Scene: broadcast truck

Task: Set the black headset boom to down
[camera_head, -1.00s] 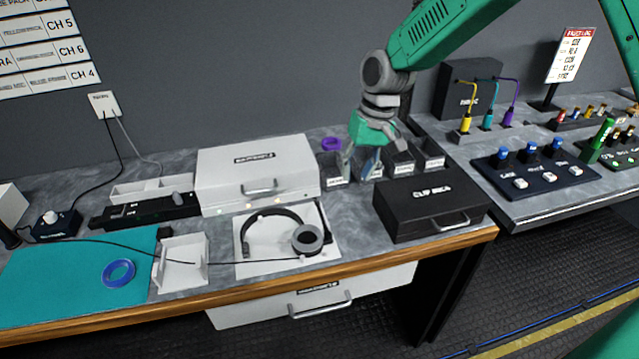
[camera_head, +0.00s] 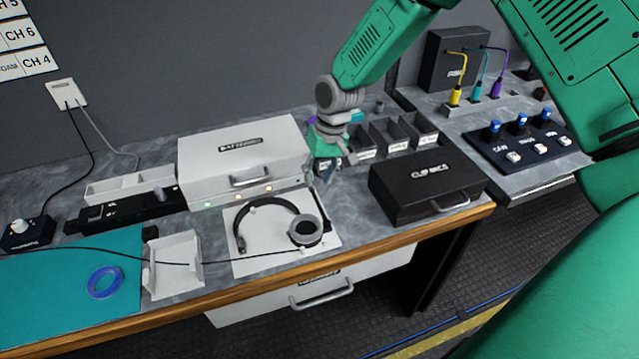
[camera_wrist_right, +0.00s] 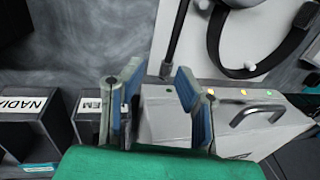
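The black headset (camera_head: 268,207) lies on a white mat (camera_head: 243,262), with its round grey earcup (camera_head: 304,231) at the right end. My left gripper is not in view.
A white battery case (camera_head: 243,155) stands behind the headset, close left of my gripper. A black case (camera_head: 425,185) stands to the right. Small labelled bins (camera_head: 388,137) sit behind it. A white holder (camera_head: 173,265) and blue tape roll (camera_head: 104,282) are left.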

